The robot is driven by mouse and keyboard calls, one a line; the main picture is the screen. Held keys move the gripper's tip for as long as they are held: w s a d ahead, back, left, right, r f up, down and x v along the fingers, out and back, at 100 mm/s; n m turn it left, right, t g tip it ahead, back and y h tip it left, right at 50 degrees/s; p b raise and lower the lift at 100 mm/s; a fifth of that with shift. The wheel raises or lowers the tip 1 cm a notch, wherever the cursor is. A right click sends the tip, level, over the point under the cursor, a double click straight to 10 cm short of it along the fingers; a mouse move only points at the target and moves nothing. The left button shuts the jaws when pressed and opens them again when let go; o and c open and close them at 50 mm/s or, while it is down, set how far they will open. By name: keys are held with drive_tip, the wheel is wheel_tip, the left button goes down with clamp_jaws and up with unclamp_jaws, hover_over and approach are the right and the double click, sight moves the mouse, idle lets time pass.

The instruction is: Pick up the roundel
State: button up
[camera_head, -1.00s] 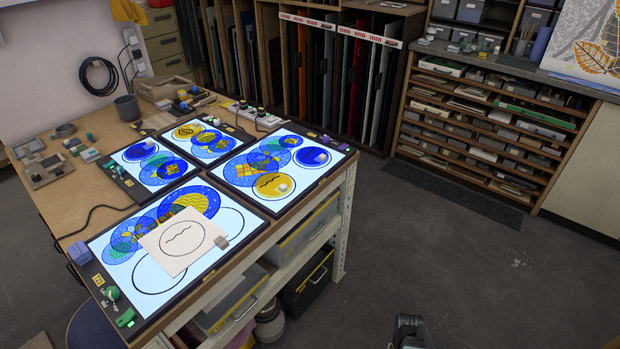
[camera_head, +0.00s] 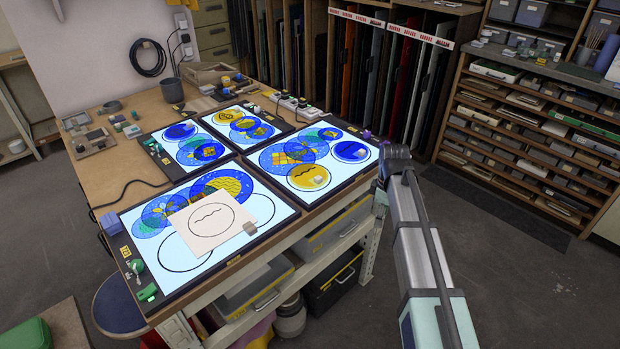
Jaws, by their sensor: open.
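Round painted glass pieces lie on the lit panels, so more than one could be the roundel. A yellow roundel with a dark wavy line (camera_head: 304,172) lies on the right panel, with a small pale block on it. A blue roundel (camera_head: 347,150) lies behind it, also with a small block. A cream sheet (camera_head: 193,222) with a drawn circle and wavy line lies on the front panel (camera_head: 262,252), partly over an outlined circle. The dark end of my arm, my gripper (camera_head: 393,163), is in front of the right panel's right corner, empty; its fingers are not distinct.
Blue and yellow glass discs (camera_head: 222,186) lie close together on the panels. A purple block (camera_head: 112,222) and green items stand along the left edge. A grey cup (camera_head: 172,91) stands at the back. Floor right of the table is clear.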

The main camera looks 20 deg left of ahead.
drive_tip(key=w+a+r+n, duration=0.2)
drive_tip(key=a+r+n, duration=1.1)
drive_tip(key=a+r, duration=1.05)
drive_tip(key=p, duration=0.3)
hover_over(318, 177)
wheel_tip(318, 177, down, 11)
drive_tip(key=shift+w+a+r, duration=0.1)
drive_tip(key=shift+f, duration=0.7)
drive_tip(key=shift+f+p, duration=0.8)
drive_tip(key=shift+f, duration=1.15)
clamp_jaws()
